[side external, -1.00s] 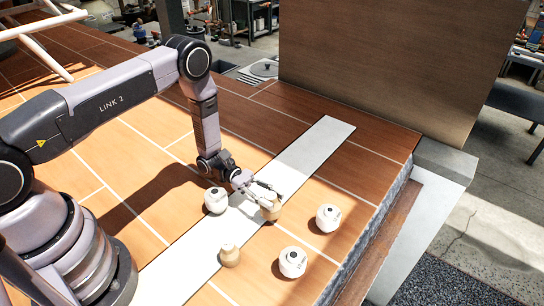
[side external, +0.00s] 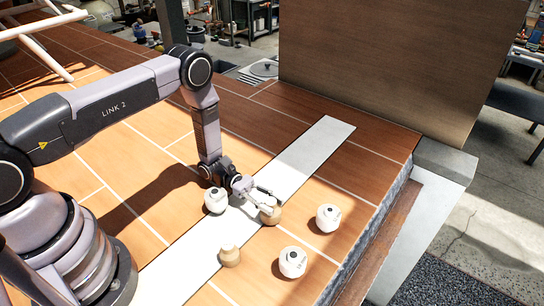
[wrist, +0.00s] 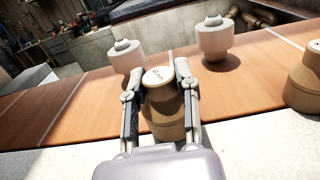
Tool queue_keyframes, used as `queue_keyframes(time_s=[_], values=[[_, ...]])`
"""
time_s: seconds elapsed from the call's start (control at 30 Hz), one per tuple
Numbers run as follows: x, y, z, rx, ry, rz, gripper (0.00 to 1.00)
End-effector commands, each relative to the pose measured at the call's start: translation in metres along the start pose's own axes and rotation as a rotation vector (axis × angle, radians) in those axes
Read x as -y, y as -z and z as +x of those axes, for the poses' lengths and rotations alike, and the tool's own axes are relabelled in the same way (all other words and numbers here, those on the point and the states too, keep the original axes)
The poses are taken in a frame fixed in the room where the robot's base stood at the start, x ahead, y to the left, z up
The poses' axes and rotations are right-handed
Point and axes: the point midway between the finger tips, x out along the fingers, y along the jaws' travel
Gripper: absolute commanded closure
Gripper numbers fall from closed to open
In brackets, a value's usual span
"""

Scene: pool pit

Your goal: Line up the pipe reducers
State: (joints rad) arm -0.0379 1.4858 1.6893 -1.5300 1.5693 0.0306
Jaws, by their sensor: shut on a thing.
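My gripper (wrist: 166,80) is shut on a tan reducer (wrist: 166,112), with one finger on each side of it. In the side view this tan reducer (side external: 270,213) stands upright at the right edge of the pale strip (side external: 318,147); whether its base touches the surface is unclear. A second tan reducer (side external: 230,256) stands nearer the camera at the same edge. White reducers stand at the strip's left side (side external: 215,200), on the tiles to the right (side external: 328,218) and on the tiles at the front (side external: 292,262).
The brown tiled deck (side external: 350,180) is open behind the reducers. It ends at a stone edge (side external: 385,215) on the right. A tall brown panel (side external: 395,70) stands at the back. The white reducer at the strip's left is close to my wrist.

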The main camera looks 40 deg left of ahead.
Motion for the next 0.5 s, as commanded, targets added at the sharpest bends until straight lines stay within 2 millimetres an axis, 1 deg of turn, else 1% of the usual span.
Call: queue_keyframes(time_s=[0.4,0.43,0.5], values=[[0.0000,0.0090,0.0000,0.001,0.000,0.000,1.00],[0.0000,0.0090,0.0000,0.001,0.000,0.000,0.68],[0.0001,0.0092,-0.0001,0.001,0.000,-0.001,0.59]])
